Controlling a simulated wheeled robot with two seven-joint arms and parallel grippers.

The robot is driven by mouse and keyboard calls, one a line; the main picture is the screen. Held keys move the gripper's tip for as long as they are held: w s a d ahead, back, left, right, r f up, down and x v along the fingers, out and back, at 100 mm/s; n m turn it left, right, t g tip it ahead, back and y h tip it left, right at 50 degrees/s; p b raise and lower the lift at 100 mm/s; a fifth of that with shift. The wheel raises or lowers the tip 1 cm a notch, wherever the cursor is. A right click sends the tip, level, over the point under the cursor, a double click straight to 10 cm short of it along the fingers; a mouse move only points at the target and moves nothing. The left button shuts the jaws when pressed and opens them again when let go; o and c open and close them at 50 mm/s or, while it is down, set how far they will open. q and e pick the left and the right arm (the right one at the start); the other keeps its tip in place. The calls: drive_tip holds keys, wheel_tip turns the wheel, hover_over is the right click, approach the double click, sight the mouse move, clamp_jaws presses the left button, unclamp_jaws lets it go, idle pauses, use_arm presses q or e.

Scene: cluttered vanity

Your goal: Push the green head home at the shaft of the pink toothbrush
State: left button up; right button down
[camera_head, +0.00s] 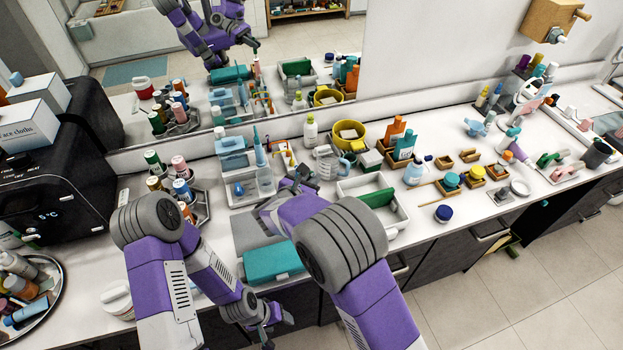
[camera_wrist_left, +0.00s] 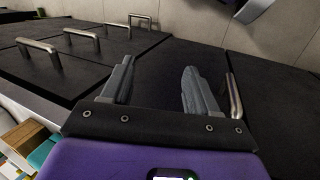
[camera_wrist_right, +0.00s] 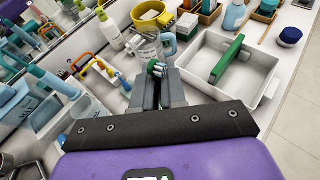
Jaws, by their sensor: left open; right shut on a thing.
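My right gripper (camera_wrist_right: 158,80) is shut on a small green head (camera_wrist_right: 155,67), which shows at the fingertips with a pale and dark part beside it. I cannot tell whether the head touches a shaft. My left gripper (camera_wrist_left: 150,88) is open and empty, low in front of the dark drawer fronts; in the head view it (camera_head: 270,334) is below the counter edge.
A white tray (camera_wrist_right: 262,88) with a green divider (camera_wrist_right: 228,60) lies right of my right gripper. A clear jug (camera_head: 328,163) and a yellow bowl (camera_head: 349,136) stand behind it. A teal case (camera_head: 272,262) lies at the counter's front. Drawer handles (camera_wrist_left: 235,97) stick out near my left gripper.

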drive_tip(key=shift+f+b, duration=0.7)
drive_tip(key=shift+f, duration=0.25)
drive_tip(key=c, duration=1.1)
unclamp_jaws()
drive_tip(key=v, duration=0.7)
drive_tip(key=shift+s+r, duration=0.2)
drive_tip(key=shift+s, duration=0.05)
drive_tip(key=shift+a+f, duration=0.1)
drive_tip(key=shift+a, duration=0.05)
